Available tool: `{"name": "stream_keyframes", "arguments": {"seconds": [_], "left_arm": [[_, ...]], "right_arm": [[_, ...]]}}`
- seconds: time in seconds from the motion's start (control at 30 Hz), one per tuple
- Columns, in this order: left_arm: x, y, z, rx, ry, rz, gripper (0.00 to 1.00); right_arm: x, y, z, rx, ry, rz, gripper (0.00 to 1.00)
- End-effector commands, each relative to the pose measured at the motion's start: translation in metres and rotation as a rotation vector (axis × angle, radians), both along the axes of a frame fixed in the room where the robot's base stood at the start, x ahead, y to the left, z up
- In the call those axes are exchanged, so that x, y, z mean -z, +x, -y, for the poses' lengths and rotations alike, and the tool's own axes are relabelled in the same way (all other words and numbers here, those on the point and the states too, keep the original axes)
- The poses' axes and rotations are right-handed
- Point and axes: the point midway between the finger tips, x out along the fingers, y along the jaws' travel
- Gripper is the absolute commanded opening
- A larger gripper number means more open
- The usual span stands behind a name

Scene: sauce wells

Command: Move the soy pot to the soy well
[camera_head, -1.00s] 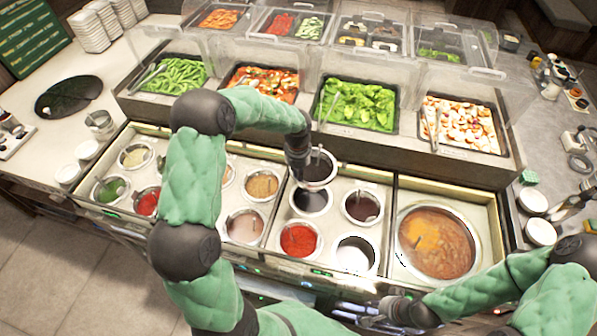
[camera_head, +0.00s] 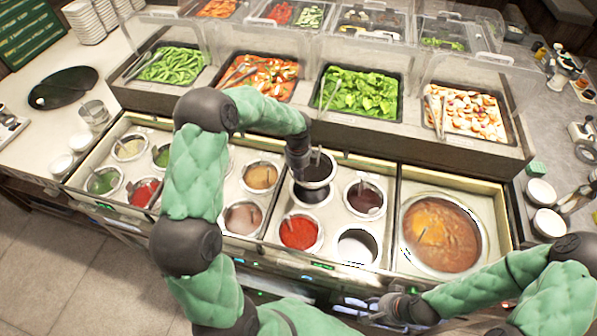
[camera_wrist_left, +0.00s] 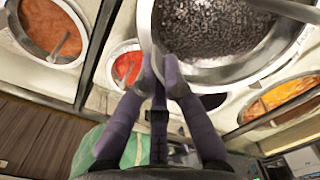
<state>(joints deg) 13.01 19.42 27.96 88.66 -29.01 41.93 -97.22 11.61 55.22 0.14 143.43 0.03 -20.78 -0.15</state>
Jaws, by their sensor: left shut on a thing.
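My left gripper (camera_head: 299,172) is shut on the rim of a round metal pot of dark contents, the soy pot (camera_head: 319,172). The pot hangs above a dark round well (camera_head: 309,196) in the counter and partly covers it. In the left wrist view the fingers (camera_wrist_left: 165,70) grip the near rim of the pot (camera_wrist_left: 228,68), and its dark, speckled contents show. A pale, empty-looking round well (camera_head: 357,248) lies nearer the front. No label tells me which well is for soy. My right gripper (camera_head: 385,308) is low at the front; its fingers are too small to judge.
A pot of dark sauce (camera_head: 364,198) stands right of the held pot, and a red sauce pot (camera_head: 299,233) in front. A large soup pot (camera_head: 440,235) fills the right bay. Clear guards and food trays (camera_head: 360,95) stand behind.

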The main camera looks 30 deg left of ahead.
Motion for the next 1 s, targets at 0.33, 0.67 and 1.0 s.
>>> {"name": "stream_keyframes", "arguments": {"seconds": [0.33, 0.67, 1.0], "left_arm": [[0.023, 0.002, -0.001, -0.001, 0.001, 0.007, 0.00], [0.043, 0.002, -0.001, -0.001, 0.002, 0.006, 0.00], [0.066, 0.002, -0.001, 0.000, 0.001, 0.007, 0.00]], "right_arm": [[0.020, 0.000, 0.000, 0.000, 0.000, 0.000, 0.40], [0.032, 0.000, 0.000, 0.000, 0.000, 0.000, 0.40], [0.045, 0.000, 0.000, 0.000, 0.000, 0.000, 0.40]]}}
